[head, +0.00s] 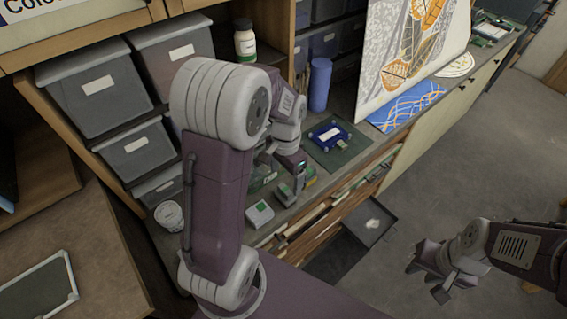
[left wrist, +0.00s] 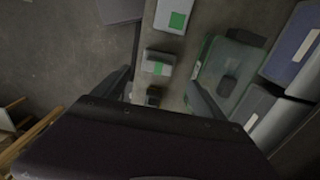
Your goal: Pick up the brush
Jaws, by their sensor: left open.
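I cannot make out a brush for certain in either view. My left gripper (head: 287,190) is low over the narrow bench, partly hidden by my own arm in the head view. In the left wrist view my left gripper (left wrist: 160,90) has its two dark fingers wide apart with nothing held.
A white box with a green label (head: 260,214) and a white tub (head: 169,215) stand on the bench. A blue-framed item (head: 329,133) lies on a green mat (head: 336,152). A blue cylinder (head: 319,85) and grey bins (head: 95,86) stand behind. A dark tray (head: 383,208) juts out below.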

